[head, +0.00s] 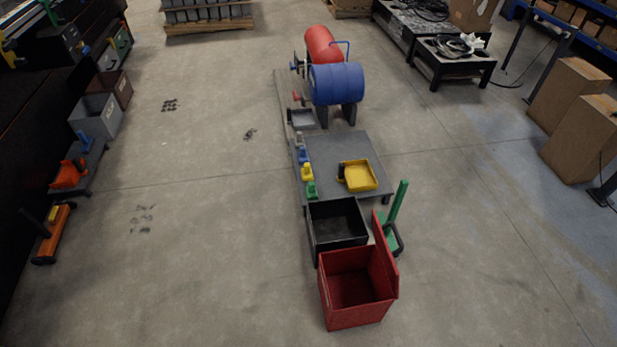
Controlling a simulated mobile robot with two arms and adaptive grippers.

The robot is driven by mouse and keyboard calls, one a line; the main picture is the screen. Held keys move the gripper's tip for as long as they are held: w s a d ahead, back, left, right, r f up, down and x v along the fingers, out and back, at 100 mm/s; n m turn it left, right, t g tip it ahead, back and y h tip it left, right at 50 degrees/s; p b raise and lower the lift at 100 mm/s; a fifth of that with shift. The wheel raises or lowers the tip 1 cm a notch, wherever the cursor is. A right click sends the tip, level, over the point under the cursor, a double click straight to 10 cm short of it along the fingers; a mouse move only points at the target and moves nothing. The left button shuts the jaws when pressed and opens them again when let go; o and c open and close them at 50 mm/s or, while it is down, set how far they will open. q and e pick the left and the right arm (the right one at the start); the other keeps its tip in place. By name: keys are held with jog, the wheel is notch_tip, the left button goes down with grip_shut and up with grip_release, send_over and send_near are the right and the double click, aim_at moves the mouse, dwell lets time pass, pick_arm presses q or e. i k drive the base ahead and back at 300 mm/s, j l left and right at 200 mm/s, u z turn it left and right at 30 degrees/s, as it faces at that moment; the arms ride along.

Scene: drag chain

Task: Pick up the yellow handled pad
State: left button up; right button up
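The yellow pad (361,176) lies on a low dark grey platform (336,146) right of the picture's middle. It looks like a shallow tray with a raised rim. A dark part, perhaps its handle, is at its left side (342,172). Neither of my grippers shows in the head view, and nothing is touching the pad from above.
Small blue, yellow and green items (307,172) line the platform's left edge. A blue drum (337,84) and red drum (323,45) lie behind. A black bin (338,223), red bin (352,285) and green upright (397,207) stand in front.

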aim_at(307, 175)
jog(key=i+j+z, duration=0.15)
jog(key=j+z, duration=0.25)
jog(key=j, duration=0.45)
jog(key=j+z, duration=0.4)
jog(key=j, duration=0.45)
